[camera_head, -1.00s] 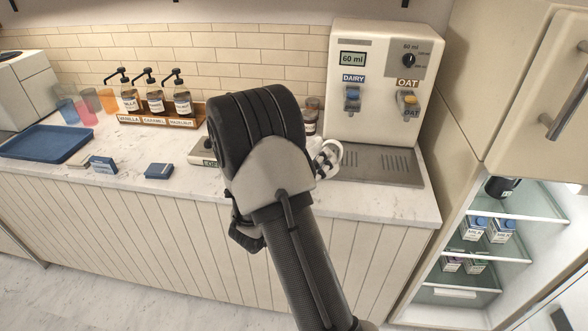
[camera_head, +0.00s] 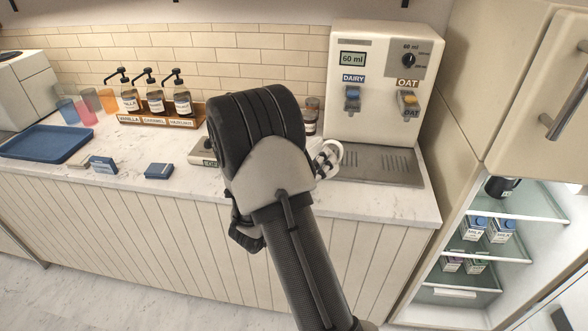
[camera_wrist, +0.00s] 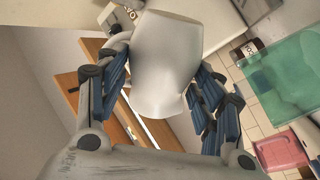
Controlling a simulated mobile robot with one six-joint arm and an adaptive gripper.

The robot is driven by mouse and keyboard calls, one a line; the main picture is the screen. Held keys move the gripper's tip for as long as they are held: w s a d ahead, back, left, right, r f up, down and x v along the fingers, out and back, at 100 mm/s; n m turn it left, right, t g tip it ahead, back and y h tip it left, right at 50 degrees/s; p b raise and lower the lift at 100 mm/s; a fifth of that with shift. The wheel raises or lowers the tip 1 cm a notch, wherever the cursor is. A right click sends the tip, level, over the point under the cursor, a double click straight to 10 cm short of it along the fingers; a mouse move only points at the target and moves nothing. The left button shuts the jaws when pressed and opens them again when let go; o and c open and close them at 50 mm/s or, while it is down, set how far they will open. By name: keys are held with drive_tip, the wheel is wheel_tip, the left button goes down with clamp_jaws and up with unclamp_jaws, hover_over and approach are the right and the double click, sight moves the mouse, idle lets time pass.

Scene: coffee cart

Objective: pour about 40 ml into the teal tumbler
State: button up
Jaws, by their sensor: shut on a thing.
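In the wrist view my gripper (camera_wrist: 158,95) is shut on a pale grey-white vessel (camera_wrist: 165,55), with a blue-padded finger on each side of it. The vessel's contents do not show. A see-through teal tumbler (camera_wrist: 288,85) shows at the right of the wrist view, apart from the held vessel. In the head view my own arm hides the gripper's grip and most of what is behind it. A blue-tinted tumbler (camera_head: 68,111) stands at the far left there; I cannot tell if it is the teal one.
A pink tumbler (camera_head: 86,114) and an orange tumbler (camera_head: 107,99) stand near the blue tray (camera_head: 45,143). Syrup pump bottles (camera_head: 155,99) stand in a wooden rack. The milk dispenser (camera_head: 375,90) reads 60 ml. A scale (camera_head: 203,152) is partly hidden by my arm.

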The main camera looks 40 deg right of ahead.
drive_tip(key=m, duration=0.2)
drive_tip(key=s+f+m, duration=0.1)
drive_tip(key=shift+d+g, duration=0.25)
drive_tip(key=shift+g, duration=0.15)
drive_tip(key=shift+s+d+m+y, duration=0.1)
drive_tip(key=shift+s+m+y, duration=0.1)
drive_tip(key=shift+m, duration=0.4)
drive_tip(key=shift+s+d+m+y, duration=0.1)
drive_tip(key=shift+s+m, duration=0.05)
drive_tip(key=shift+m, duration=0.45)
drive_tip(key=shift+s+f+m, duration=0.1)
drive_tip(key=shift+f+m, duration=0.15)
drive_tip(key=shift+m, duration=0.15)
drive_tip(key=shift+f+m+y, duration=0.4)
drive_tip(key=shift+f+m, duration=0.35)
drive_tip(key=shift+m, duration=0.05)
drive_tip(key=shift+a, duration=0.1)
